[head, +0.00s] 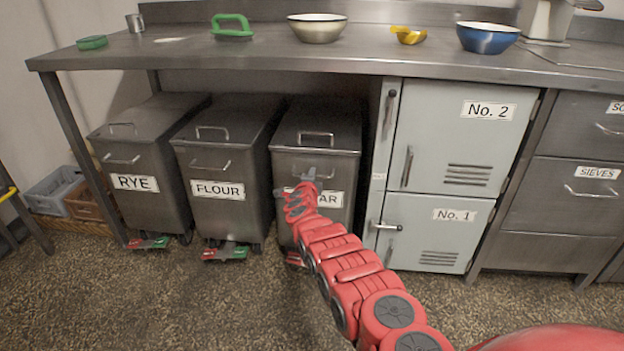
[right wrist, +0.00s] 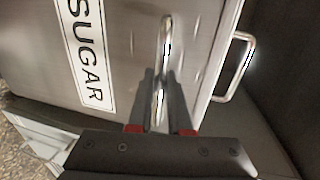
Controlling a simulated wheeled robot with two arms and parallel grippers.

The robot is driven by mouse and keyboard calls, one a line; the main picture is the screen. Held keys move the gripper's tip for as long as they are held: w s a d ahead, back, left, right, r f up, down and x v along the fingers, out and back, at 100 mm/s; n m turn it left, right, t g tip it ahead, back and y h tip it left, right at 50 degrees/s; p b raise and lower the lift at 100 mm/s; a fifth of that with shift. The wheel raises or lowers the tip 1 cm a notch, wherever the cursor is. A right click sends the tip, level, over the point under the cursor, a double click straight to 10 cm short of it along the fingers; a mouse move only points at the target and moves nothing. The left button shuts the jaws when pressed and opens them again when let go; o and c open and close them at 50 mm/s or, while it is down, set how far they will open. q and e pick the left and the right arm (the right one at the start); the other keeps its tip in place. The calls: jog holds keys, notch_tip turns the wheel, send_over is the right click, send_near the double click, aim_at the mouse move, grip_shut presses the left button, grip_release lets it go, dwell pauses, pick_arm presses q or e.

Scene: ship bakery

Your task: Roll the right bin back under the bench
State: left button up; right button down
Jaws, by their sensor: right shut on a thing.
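The right bin (head: 345,165) is a dark steel bin labelled SUGAR, upright on the floor beneath the bench (head: 260,62), beside the locker column. Its front is roughly level with the other bins' fronts. My right gripper (head: 309,176) is shut on the handle on the bin's front. In the right wrist view, the fingers (right wrist: 161,88) close around that metal handle (right wrist: 166,35), beside the SUGAR label (right wrist: 86,50). My right arm hides part of the label and the lower front. A red pedal (head: 294,259) shows partly at its foot. My left gripper is not in view.
The FLOUR bin (head: 212,165) and RYE bin (head: 148,160) stand to the left, with red and green pedals at their feet. Grey lockers (head: 440,160) with projecting handles stand close on the right. The speckled floor (head: 180,310) in front is clear.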

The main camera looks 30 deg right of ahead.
jog(key=shift+d+r, duration=0.1)
jog(key=shift+r, duration=0.1)
jog(key=c, duration=0.8)
grip_release()
jog(key=shift+w+f, duration=0.1)
jog(key=shift+f, duration=0.05)
jog(key=shift+c, duration=0.2)
